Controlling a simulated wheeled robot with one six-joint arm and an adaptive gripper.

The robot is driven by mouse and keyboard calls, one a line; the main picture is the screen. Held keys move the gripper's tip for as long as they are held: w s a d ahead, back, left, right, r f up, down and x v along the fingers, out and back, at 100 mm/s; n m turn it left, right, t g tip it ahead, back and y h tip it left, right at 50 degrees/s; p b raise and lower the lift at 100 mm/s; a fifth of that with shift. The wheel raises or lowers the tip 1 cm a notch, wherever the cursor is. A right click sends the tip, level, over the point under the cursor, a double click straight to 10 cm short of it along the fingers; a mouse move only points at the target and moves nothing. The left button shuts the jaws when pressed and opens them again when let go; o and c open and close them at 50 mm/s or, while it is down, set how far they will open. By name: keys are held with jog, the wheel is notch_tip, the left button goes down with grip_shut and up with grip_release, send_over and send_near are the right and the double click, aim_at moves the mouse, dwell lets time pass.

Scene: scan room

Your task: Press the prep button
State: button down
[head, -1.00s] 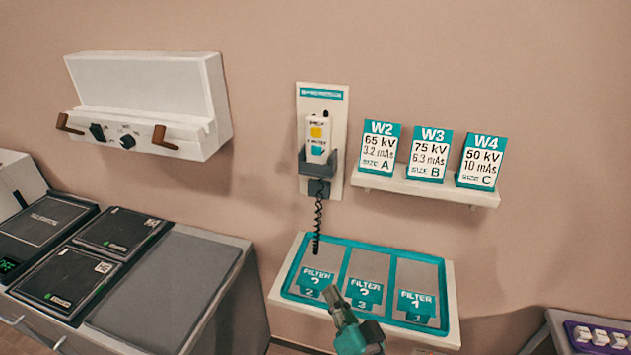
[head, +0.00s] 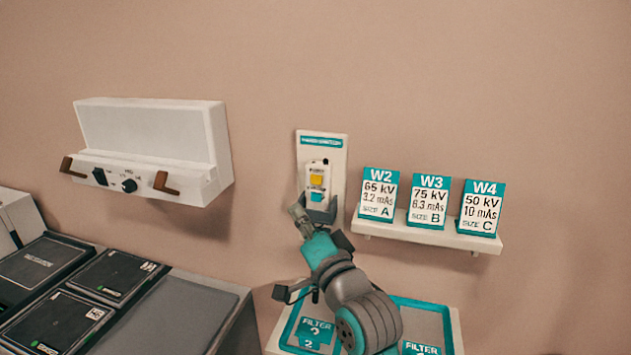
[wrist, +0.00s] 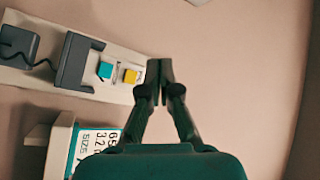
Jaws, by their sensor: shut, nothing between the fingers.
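A white handset (head: 317,181) with a yellow button (head: 317,180) above a teal button (head: 317,196) sits in a dark cradle on a wall plate (head: 322,149). In the wrist view the teal button (wrist: 105,70) and yellow button (wrist: 130,76) lie left of my fingertips. Which one is the prep button I cannot read. My gripper (head: 297,209) is shut and empty, in front of the handset's lower left in the head view. In the wrist view my gripper (wrist: 160,75) points near the handset's top end. I see no clear contact. The arm hides part of the cradle.
A wall shelf (head: 427,232) holds cards W2 (head: 379,194), W3 (head: 428,202) and W4 (head: 481,208) to the right. A white control box (head: 150,150) hangs left. Below are a filter tray (head: 284,330) and a grey counter (head: 200,310). Wall space above the handset is clear.

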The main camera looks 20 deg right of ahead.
aim_at(316, 180)
jog(key=shift+w+r, duration=0.1)
jog(key=shift+r, duration=0.3)
jog(key=w+d, duration=0.5)
jog(key=w, duration=0.2)
dwell(0.5)
jog(key=shift+w+d, duration=0.15)
jog(key=shift+w, duration=0.05)
dwell(1.2)
jog(key=shift+w+d, duration=0.2)
jog(key=shift+w+d, duration=0.2)
jog(key=shift+w, duration=0.1)
dwell(0.8)
jog(key=shift+s+a, duration=0.1)
dwell(0.3)
jog(key=shift+s+a, duration=0.4)
jog(key=shift+s, duration=0.15)
